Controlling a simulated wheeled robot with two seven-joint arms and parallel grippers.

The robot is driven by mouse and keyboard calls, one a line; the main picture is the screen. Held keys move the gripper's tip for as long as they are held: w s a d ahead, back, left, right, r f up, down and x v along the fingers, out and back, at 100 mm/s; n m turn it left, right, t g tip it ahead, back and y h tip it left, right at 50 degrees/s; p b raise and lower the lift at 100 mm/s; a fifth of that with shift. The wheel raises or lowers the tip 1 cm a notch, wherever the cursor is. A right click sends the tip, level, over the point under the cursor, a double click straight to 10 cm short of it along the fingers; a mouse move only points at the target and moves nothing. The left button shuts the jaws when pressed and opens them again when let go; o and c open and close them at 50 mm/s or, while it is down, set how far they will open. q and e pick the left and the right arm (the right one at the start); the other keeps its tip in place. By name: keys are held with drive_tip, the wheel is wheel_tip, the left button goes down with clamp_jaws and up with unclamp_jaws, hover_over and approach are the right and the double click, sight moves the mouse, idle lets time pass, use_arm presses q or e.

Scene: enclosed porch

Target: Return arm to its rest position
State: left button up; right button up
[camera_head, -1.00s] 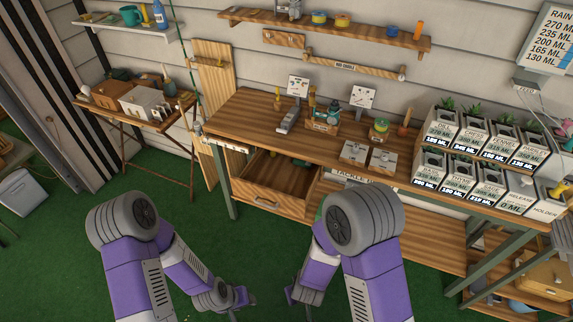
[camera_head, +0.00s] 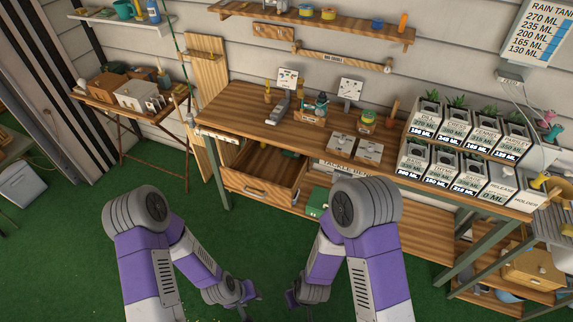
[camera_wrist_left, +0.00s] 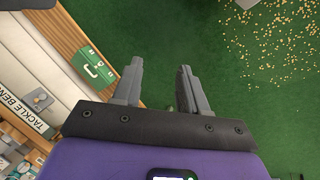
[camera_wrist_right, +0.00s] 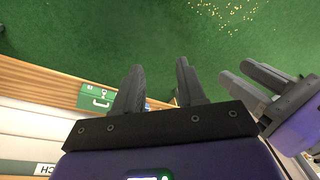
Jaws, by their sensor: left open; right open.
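My left arm and right arm are both bent in front of my body, low over the green floor. My left gripper (camera_head: 250,304) is at the bottom of the head view; in the left wrist view its two fingers (camera_wrist_left: 160,82) are apart with nothing between them. My right gripper (camera_head: 292,304) is close by on the right; in the right wrist view its fingers (camera_wrist_right: 158,88) are apart and empty. The two grippers point toward each other with a gap between them. The other gripper shows at the right edge of the right wrist view.
A wooden workbench (camera_head: 240,105) stands ahead with an open, mostly empty drawer (camera_head: 262,190). Labelled planter boxes (camera_head: 425,125) stand at its right. A green box (camera_wrist_left: 92,68) sits on the lower shelf. Yellow bits (camera_wrist_left: 270,30) lie scattered on the floor. A side table (camera_head: 120,105) stands left.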

use_arm(q)
drive_tip(key=s+d+f+m+g+b, duration=0.1)
drive_tip(key=s+d+f+b, duration=0.2)
drive_tip(key=f+b, duration=0.8)
drive_tip(key=shift+f+h+b, duration=0.15)
drive_tip(key=shift+h+b, duration=0.25)
drive_tip(key=shift+b, duration=0.35)
use_arm(e)
drive_tip(key=s+d+f+m+y, duration=0.1)
drive_tip(key=d+f+m, duration=0.2)
drive_tip(key=f, duration=0.4)
drive_tip(key=s+d+f+m+y, duration=0.1)
drive_tip(key=d+f+m, duration=0.2)
drive_tip(key=f, duration=0.4)
drive_tip(key=shift+d+f+m, duration=0.3)
drive_tip(key=shift+d+f, duration=0.05)
drive_tip(key=shift+d, duration=0.55)
use_arm(q)
drive_tip(key=shift+s, duration=0.1)
